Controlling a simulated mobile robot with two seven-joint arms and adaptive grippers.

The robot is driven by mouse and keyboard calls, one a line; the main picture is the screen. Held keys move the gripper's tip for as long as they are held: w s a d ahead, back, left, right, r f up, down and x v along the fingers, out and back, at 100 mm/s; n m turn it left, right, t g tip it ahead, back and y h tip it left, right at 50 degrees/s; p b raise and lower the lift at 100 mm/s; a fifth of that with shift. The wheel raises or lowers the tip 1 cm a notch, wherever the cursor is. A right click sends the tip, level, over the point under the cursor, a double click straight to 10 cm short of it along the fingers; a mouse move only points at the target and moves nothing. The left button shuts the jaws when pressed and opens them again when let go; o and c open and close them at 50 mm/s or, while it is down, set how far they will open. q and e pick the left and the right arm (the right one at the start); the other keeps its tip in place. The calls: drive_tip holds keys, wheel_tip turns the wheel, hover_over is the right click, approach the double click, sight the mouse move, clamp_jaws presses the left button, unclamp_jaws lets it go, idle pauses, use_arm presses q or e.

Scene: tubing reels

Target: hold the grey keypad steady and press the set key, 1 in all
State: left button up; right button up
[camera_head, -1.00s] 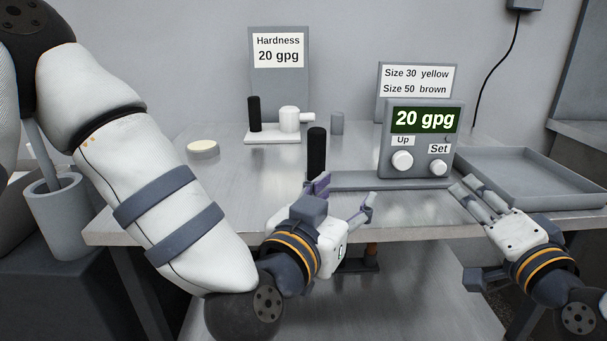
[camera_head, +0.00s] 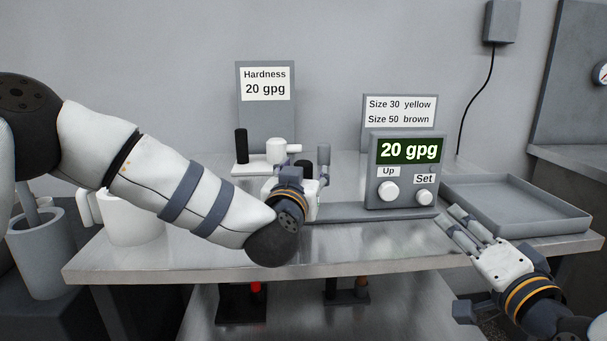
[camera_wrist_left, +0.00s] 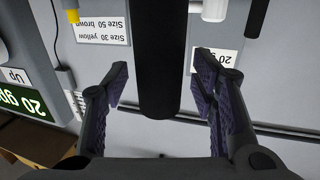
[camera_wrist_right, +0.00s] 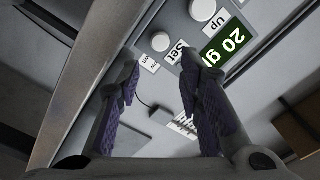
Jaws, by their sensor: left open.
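The grey keypad (camera_head: 405,203) stands upright at the right end of a flat grey base bar (camera_head: 345,213). Its display reads 20 gpg, with the Up knob (camera_head: 388,191) at left and the round white Set key (camera_head: 424,198) at right. My left gripper (camera_head: 306,162) is open near the bar's left end; in the left wrist view a black upright post (camera_wrist_left: 166,60) lies between its parted fingers, apparently untouched.
A grey tray (camera_head: 520,228) lies right of the keypad. Behind stand the Hardness 20 gpg sign (camera_head: 266,125), the size sign (camera_head: 400,100) and a small stand (camera_head: 250,172) with a black post. A white mug (camera_head: 130,222) is at left. The front table strip is clear.

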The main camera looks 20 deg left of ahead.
use_arm(q)
drive_tip(key=c, duration=1.2)
clamp_jaws()
use_arm(e)
clamp_jaws()
